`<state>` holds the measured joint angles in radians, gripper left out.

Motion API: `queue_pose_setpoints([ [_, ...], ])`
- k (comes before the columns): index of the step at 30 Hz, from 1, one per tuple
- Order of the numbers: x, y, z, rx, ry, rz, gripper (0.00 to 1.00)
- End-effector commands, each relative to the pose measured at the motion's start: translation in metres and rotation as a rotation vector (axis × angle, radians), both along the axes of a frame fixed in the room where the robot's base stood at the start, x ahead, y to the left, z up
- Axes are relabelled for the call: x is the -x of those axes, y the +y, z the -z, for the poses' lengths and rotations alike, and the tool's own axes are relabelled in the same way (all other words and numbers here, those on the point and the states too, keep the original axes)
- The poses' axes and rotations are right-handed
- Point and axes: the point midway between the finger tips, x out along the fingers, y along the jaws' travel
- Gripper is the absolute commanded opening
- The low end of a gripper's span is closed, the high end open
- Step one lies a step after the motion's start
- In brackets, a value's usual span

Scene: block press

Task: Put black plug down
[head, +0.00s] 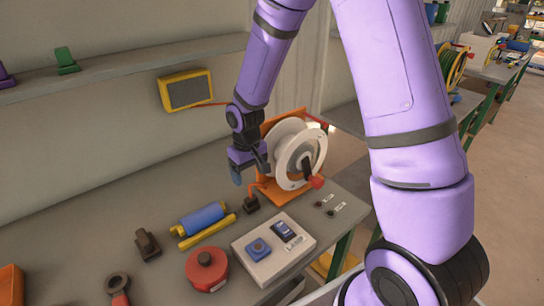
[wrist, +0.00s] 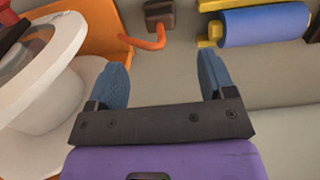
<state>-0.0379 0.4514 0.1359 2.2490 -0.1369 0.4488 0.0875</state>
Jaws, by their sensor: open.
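The black plug (head: 251,204) sits on the grey bench in front of the cable reel, with an orange cable running from it to the reel.
The white reel (head: 296,155) in its orange frame stands right of my gripper. A blue roller (head: 203,217), a red round tape (head: 207,269) and a white box (head: 273,249) with a blue button lie nearby.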

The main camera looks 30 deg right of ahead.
Motion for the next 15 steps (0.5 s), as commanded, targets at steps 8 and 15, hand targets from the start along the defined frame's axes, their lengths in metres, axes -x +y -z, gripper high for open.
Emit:
queue_pose_setpoints([
  [8,0.005,-0.007,-0.035,0.008,-0.038,0.013,0.76],
  [15,0.027,-0.022,-0.104,0.020,-0.112,0.046,0.76],
])
